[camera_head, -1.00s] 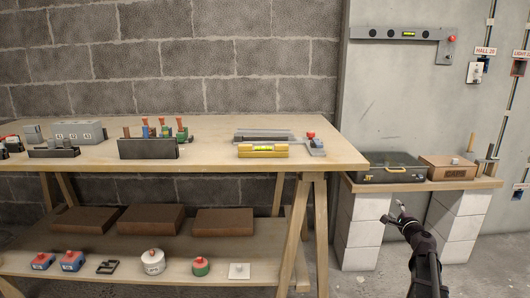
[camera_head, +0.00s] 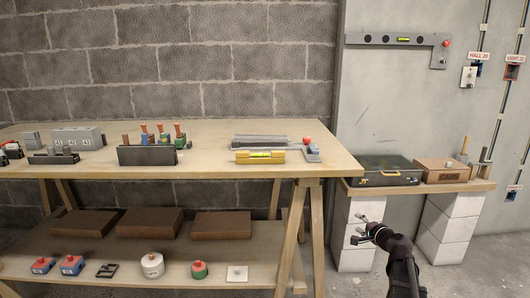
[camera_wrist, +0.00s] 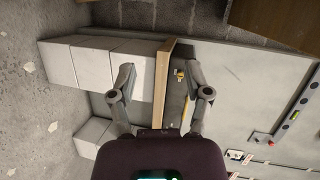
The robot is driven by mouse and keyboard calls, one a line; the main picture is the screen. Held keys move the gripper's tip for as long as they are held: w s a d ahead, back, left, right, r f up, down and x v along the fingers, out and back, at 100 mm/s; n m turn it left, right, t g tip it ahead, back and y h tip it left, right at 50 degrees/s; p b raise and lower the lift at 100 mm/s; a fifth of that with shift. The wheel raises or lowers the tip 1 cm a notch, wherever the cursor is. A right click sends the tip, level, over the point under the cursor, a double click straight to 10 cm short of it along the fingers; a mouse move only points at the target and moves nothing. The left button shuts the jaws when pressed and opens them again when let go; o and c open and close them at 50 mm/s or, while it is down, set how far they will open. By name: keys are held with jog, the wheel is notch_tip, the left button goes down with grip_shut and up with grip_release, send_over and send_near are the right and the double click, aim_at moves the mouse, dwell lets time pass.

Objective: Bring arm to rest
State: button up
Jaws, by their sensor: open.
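My gripper (camera_head: 362,231) is in the lower right of the head view, in front of the white block supports of the low bench. It is empty, with its fingers apart. In the wrist view my gripper (camera_wrist: 160,85) shows both fingers spread, with nothing held between them. Beyond the fingers, the wrist view shows the bench edge (camera_wrist: 163,85) and the white blocks (camera_wrist: 110,62), turned sideways.
A wooden trestle table (camera_head: 225,168) with tools and a yellow level (camera_head: 260,157) stands to the left. The low bench (camera_head: 430,187) carries a dark case (camera_head: 388,171) and a cardboard box (camera_head: 443,170). A lower shelf (camera_head: 120,262) holds several boxes and small devices.

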jog(key=s+a+f+n+g+p, duration=0.2)
jog(key=s+a+n+g+p, duration=0.15)
jog(key=s+a, duration=0.3)
jog(key=s+a+f+n+g+p, duration=0.2)
jog(key=s+a+n+g, duration=0.35)
jog(key=a, duration=0.25)
jog(key=s+a+n+g+h+p, duration=0.2)
jog(key=s+n+g+h+p, duration=0.3)
jog(key=s, duration=1)
notch_tip(320, 180, up, 38)
jog(key=p, duration=3.7)
jog(key=shift+f+m+g, duration=0.15)
jog(key=shift+m+g, duration=0.15)
jog(key=shift+g, duration=0.1)
jog(key=shift+c, duration=0.4)
jog(key=shift+d, duration=0.1)
